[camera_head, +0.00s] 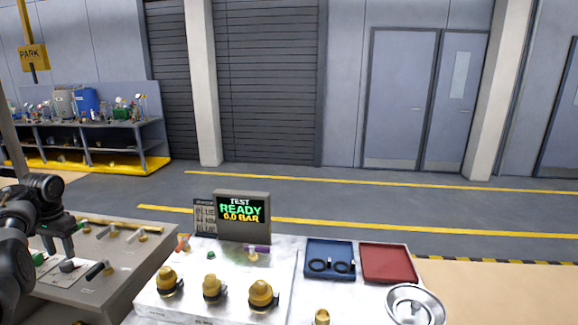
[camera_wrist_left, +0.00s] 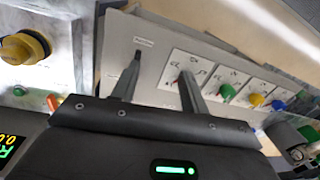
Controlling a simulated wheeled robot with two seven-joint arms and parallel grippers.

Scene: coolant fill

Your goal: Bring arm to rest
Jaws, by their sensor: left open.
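My left gripper (camera_head: 57,248) is at the left edge of the head view, pointing down above the grey control console (camera_head: 115,275). Its two fingers are apart with nothing between them. In the left wrist view, the open left gripper (camera_wrist_left: 160,86) shows against the console's pale labelled panel (camera_wrist_left: 150,50). Whether the fingertips touch the panel cannot be told. My right gripper is in neither view.
A white bench with several yellow-capped fittings (camera_head: 213,288) stands right of the console. A display (camera_head: 242,214) reads "TEST READY 0.0 BAR". Blue (camera_head: 329,246) and red (camera_head: 388,264) trays and a round metal dish (camera_head: 414,304) are further right. Open floor lies behind.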

